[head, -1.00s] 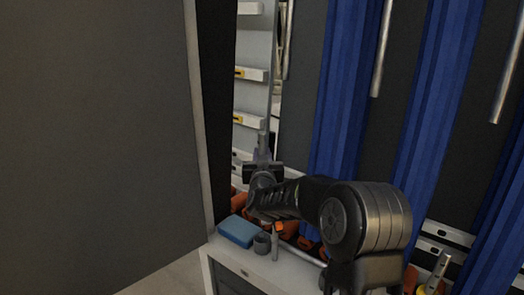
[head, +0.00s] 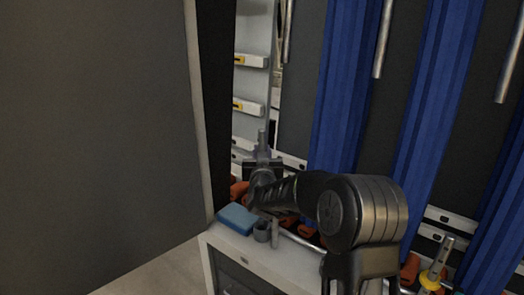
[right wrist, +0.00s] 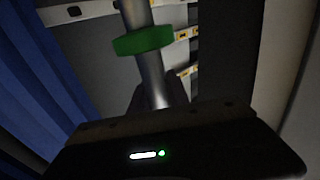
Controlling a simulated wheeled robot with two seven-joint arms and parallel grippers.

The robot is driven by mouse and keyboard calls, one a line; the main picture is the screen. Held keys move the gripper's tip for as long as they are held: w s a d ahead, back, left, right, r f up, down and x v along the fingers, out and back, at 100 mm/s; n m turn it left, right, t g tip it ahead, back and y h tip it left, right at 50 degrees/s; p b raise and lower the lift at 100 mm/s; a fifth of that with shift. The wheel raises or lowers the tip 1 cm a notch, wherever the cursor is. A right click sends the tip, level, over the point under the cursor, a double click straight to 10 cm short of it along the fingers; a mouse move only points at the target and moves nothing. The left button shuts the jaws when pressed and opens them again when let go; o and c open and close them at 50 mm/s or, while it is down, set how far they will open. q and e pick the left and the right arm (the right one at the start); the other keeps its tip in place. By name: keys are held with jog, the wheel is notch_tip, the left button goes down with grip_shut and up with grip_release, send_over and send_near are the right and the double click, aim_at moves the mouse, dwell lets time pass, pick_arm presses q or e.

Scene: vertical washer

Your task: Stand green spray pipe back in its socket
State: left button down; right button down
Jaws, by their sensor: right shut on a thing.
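My right gripper (head: 262,163) is shut on a grey metal pipe (head: 262,138) and holds it upright above the back of a white counter. In the right wrist view, the pipe (right wrist: 151,75) rises from between the fingers (right wrist: 157,98) and carries a green ring (right wrist: 143,40). The ring's colour cannot be made out in the head view. The pipe's lower end is hidden behind my gripper and arm. I cannot clearly pick out its socket. My left gripper is not in view.
On the counter (head: 222,238) are a blue block (head: 238,218), a grey cup (head: 262,231) and a short grey post (head: 275,234). Orange parts (head: 239,191) lie behind them. A yellow-ringed pipe (head: 432,276) stands at right. A grey panel (head: 100,130) fills the left; blue curtains (head: 345,80) hang behind.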

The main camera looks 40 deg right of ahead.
jog(key=shift+f+b, duration=1.45)
jog(key=shift+f, duration=0.6)
jog(key=shift+s, duration=0.1)
notch_tip(320, 180, down, 6)
jog(key=b, duration=0.5)
jog(key=shift+b, duration=0.4)
dwell(0.9)
jog(key=c, duration=1.2)
grip_release()
jog(key=shift+o, duration=0.2)
jog(key=shift+a+f, duration=0.1)
jog(key=p+v, duration=0.1)
jog(key=v, duration=0.6)
jog(key=shift+s+a, duration=0.2)
jog(key=shift+s, duration=0.15)
